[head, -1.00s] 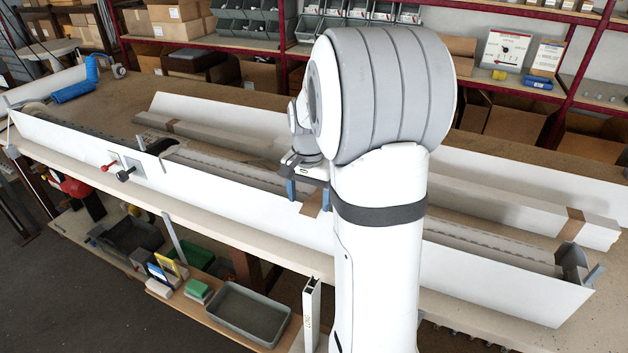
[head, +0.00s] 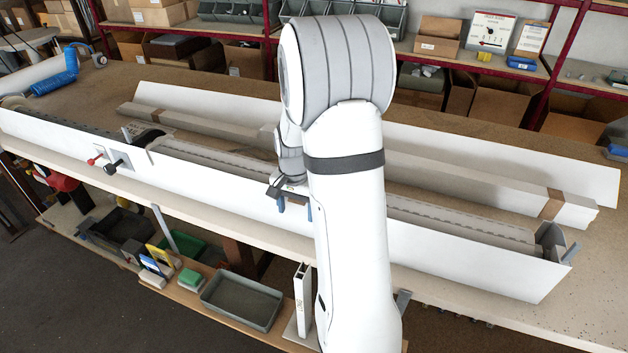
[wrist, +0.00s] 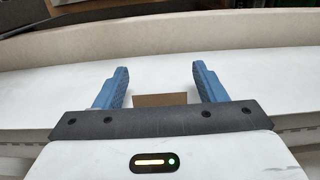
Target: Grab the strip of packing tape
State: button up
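My gripper (head: 295,207) hangs over the long white trough (head: 215,188) on the bench in the head view. In the wrist view my gripper (wrist: 160,75) has its two blue fingers wide apart. A short brown strip of tape (wrist: 161,99) shows between them against a white surface, apart from both fingers. Its near part is hidden behind the gripper's dark bar. I cannot tell whether it lies flat. In the head view the arm and gripper hide this spot. Another brown tape band (head: 552,204) wraps the long pale carton (head: 500,195) on the right.
A white panel (head: 430,140) stands behind the carton. A grey end bracket (head: 552,242) closes the trough at the right. Red and black knobs (head: 113,166) stick out of its front. A blue roll (head: 55,84) lies at the far left.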

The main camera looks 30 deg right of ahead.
jog(key=c, duration=0.9)
jog(key=shift+r, duration=0.15)
